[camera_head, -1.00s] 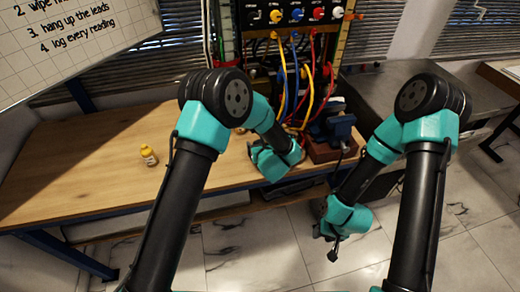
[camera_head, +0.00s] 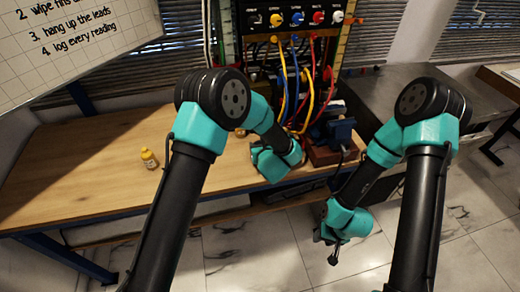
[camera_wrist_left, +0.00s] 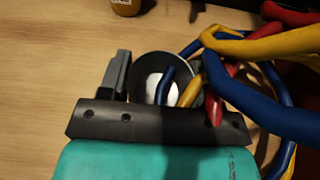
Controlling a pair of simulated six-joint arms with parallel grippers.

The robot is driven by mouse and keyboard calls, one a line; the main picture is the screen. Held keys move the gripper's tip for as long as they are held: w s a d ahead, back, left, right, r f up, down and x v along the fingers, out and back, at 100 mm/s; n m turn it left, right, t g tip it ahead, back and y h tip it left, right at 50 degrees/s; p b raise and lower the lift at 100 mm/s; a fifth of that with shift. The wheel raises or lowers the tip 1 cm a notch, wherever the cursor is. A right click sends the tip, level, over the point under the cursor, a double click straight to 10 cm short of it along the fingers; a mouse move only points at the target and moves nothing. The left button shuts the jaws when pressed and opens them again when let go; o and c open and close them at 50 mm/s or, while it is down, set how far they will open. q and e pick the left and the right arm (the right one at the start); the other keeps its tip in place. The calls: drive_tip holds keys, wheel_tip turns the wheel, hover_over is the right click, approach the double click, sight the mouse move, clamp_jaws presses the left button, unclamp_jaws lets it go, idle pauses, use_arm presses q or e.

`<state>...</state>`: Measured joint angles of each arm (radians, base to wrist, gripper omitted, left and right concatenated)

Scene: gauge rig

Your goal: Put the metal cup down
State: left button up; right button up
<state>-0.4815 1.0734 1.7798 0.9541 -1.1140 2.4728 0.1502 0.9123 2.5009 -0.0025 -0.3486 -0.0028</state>
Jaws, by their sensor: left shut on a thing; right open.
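The metal cup (camera_wrist_left: 150,72) is a round grey cup with a pale inside, seen from above in the left wrist view. My left gripper (camera_wrist_left: 157,66) is shut on it, one finger on each side. Blue and yellow leads cross over the cup's right part and hide some of it. In the head view my left gripper's wrist (camera_head: 275,160) is low over the bench's right part, and the cup and fingers are hidden. I cannot tell whether the cup touches the wood. My right gripper (camera_head: 328,249) is open and empty, over the floor in front of the bench.
Red, blue and yellow leads (camera_head: 305,95) hang from the panel (camera_head: 293,18) close by my left gripper. A blue vise (camera_head: 337,128) stands to its right. A yellow bottle (camera_head: 149,158) stands on the bench (camera_head: 85,165), whose left part is mostly clear.

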use_arm(q)
wheel_tip(320, 180, up, 2)
drive_tip(key=shift+s+r, duration=0.1)
drive_tip(key=shift+r, duration=0.1)
drive_tip(key=s+r, duration=0.1)
drive_tip(key=s, duration=1.5)
drive_tip(key=shift+w, duration=0.1)
